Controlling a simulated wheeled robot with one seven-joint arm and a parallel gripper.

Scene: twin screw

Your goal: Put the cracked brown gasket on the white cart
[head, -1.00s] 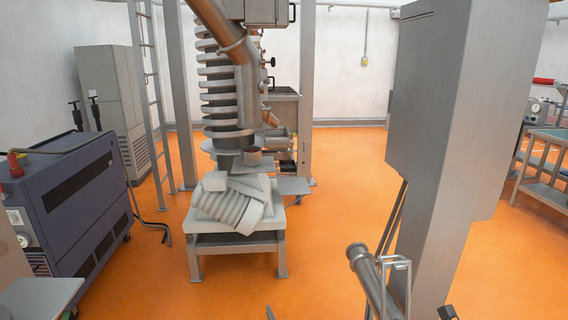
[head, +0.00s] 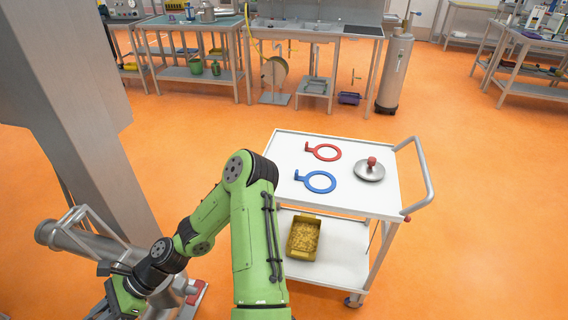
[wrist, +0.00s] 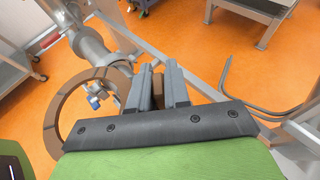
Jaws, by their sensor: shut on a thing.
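My gripper (wrist: 158,78) is shut on the brown gasket (wrist: 51,122) in the wrist view. Its brown ring shows to the left of the fingers, and a brown part shows between them. Pipe parts show through and behind the ring; I cannot tell whether it touches them. No crack can be made out. In the head view my gripper (head: 118,300) is low at the left, beside the pipe, and the gasket cannot be made out there. The white cart (head: 279,150) stands to the right of my arm, well apart from the gripper.
On the cart top lie a red ring gasket (head: 336,153), a blue ring gasket (head: 332,185) and a metal lid with a red knob (head: 370,173). Its front right top is bare. A yellow bin (head: 303,238) sits on its lower shelf. A grey column (head: 85,110) and pipe (head: 70,241) are left.

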